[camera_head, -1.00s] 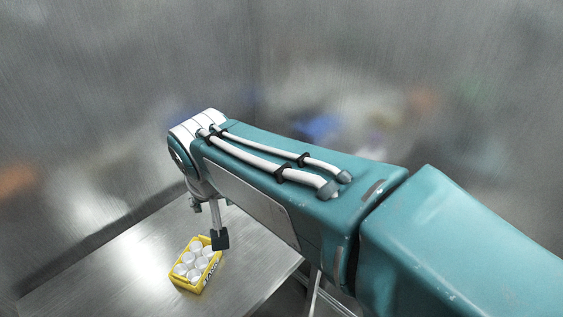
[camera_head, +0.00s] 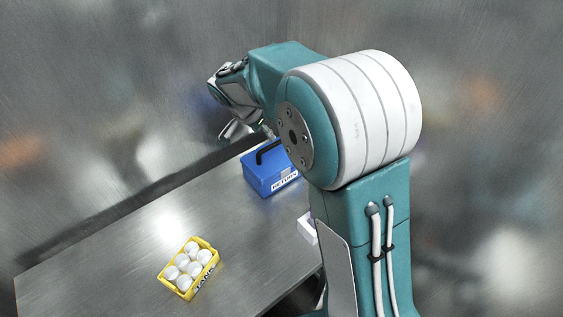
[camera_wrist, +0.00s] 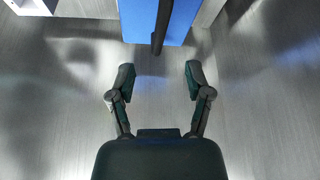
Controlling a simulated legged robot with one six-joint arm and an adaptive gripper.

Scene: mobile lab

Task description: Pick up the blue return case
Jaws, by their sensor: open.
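The blue return case (camera_head: 268,172) stands on the metal table, with a dark handle on top and a white label on its front. My arm covers part of its right side in the head view. In the wrist view the blue case (camera_wrist: 137,22) shows at the top edge with its dark handle (camera_wrist: 161,25), cut off by the frame. My gripper (camera_wrist: 157,80) is open and empty, its two fingers apart, with the case beyond the fingertips. In the head view my gripper (camera_head: 243,130) is behind and above the case, partly hidden by my arm.
A yellow crate (camera_head: 205,287) with several white round items stands on the table (camera_head: 110,255) at the front. A white object (camera_head: 307,228) sits at the table's right side, partly behind my arm. A white box (camera_wrist: 33,6) shows at the wrist view's top left.

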